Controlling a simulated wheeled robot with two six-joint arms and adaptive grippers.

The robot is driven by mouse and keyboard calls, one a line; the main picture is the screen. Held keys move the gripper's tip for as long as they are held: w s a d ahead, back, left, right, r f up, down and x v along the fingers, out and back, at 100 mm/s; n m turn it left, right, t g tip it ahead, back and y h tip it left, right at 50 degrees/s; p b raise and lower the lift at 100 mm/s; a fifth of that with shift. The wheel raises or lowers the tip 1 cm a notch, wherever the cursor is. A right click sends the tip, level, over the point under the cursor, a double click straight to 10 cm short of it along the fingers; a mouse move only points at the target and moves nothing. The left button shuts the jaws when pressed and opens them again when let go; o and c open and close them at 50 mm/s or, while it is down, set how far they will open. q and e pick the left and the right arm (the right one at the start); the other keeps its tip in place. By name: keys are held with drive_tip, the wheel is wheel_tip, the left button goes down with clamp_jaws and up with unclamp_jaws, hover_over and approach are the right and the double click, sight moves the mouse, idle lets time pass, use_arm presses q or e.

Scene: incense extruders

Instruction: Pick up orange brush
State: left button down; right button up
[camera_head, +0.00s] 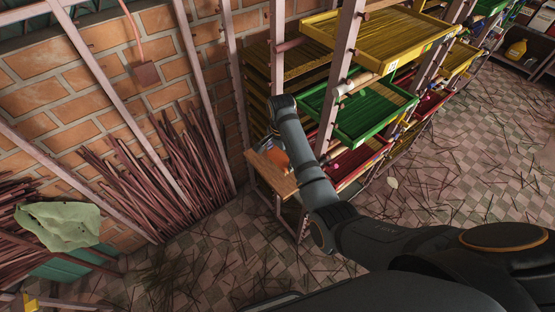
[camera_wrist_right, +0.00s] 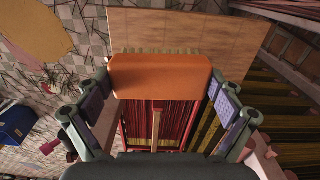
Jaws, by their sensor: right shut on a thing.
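The orange brush (camera_wrist_right: 160,76) is a block-shaped orange piece between the two fingers of my right gripper (camera_wrist_right: 160,95) in the right wrist view. The fingers are shut on its two ends, and a strip of pale bristles shows along its far edge. In the head view, a small part of the orange brush (camera_head: 269,143) shows beside my right wrist, above the end of a wooden board (camera_head: 272,174). The board also lies beyond the brush in the wrist view (camera_wrist_right: 190,28); whether they touch is unclear. My left gripper is not in view.
A metal rack holds a yellow tray (camera_head: 385,38), a green tray (camera_head: 365,112) and a red tray (camera_head: 358,160) close to my right arm. Rack posts stand near the wrist. Brown stick bundles (camera_head: 165,170) lean on the brick wall. The tiled floor (camera_head: 450,170) has scattered sticks.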

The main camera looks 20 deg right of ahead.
sight(285, 166)
drive_tip(key=s+r, duration=0.1)
drive_tip(key=s, duration=0.1)
drive_tip(key=s+r, duration=0.2)
drive_tip(key=shift+d+r+b, duration=0.1)
drive_tip(key=shift+d+b, duration=0.05)
drive_tip(key=shift+b, duration=0.15)
drive_tip(key=s+r+p, duration=0.3)
drive_tip(key=s+p, duration=0.2)
drive_tip(key=s, duration=0.2)
drive_tip(key=shift+d+r+p, duration=0.25)
drive_tip(key=shift+d+p, duration=0.05)
drive_tip(key=shift+d, duration=0.05)
